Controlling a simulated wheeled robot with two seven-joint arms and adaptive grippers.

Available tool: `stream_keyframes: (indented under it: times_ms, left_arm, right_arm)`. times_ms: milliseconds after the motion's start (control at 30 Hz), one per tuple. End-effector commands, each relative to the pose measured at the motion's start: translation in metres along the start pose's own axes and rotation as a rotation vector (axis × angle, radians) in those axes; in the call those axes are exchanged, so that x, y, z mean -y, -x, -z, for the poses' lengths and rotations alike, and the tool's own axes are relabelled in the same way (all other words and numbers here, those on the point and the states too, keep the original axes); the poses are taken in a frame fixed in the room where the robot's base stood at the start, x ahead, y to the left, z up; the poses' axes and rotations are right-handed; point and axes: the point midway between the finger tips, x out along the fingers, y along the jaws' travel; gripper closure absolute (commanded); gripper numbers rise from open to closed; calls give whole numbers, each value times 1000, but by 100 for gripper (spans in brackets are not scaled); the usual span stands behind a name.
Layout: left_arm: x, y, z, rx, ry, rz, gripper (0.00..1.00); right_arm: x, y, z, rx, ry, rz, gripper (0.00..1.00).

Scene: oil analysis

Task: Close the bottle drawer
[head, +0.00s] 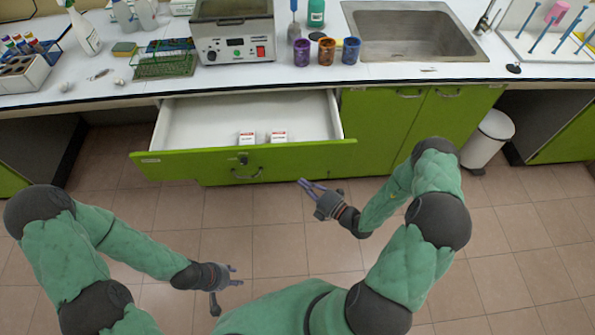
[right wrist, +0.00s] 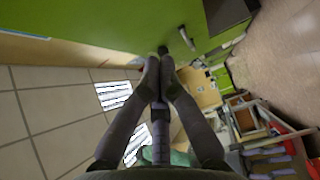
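The bottle drawer (head: 180,166) is pulled out under the counter in the head view. It has a green front with a handle (head: 247,175) and a lock, and a white inside. Two small red-and-white items (head: 247,138) (head: 279,137) stand in it near the front. My right gripper (head: 304,184) is in front of the drawer's right part and lower in the picture. Its fingertips meet in the right wrist view (right wrist: 160,62), with nothing seen between them and a green front beyond. My left gripper (head: 237,276) is lower left, apart from the drawer; its finger gap is too small to judge.
Green cabinet doors (head: 385,130) are right of the drawer, with a white bin (head: 488,140) beyond. The counter holds a machine (head: 233,35), several coloured cups (head: 326,50), racks and a sink (head: 405,30). The tiled floor (head: 510,225) is clear on the right.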

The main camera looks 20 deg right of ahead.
Motion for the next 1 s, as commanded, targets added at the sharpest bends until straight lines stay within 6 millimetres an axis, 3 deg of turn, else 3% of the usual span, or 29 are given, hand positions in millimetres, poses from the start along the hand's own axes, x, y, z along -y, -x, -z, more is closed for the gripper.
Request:
stream_keyframes:
  times_ms: [167, 400, 1000]
  left_arm:
    - [3, -9, 0, 0, 0, 0, 60]
    - [7, -20, 1, 0, 0, 0, 60]
    - [8, -21, 1, 0, 0, 0, 60]
  right_arm:
    - [1, -30, 1, -4, 3, -2, 100]
    - [1, -51, -21, -1, 4, -1, 100]
    - [0, -59, -29, 0, 1, 0, 100]
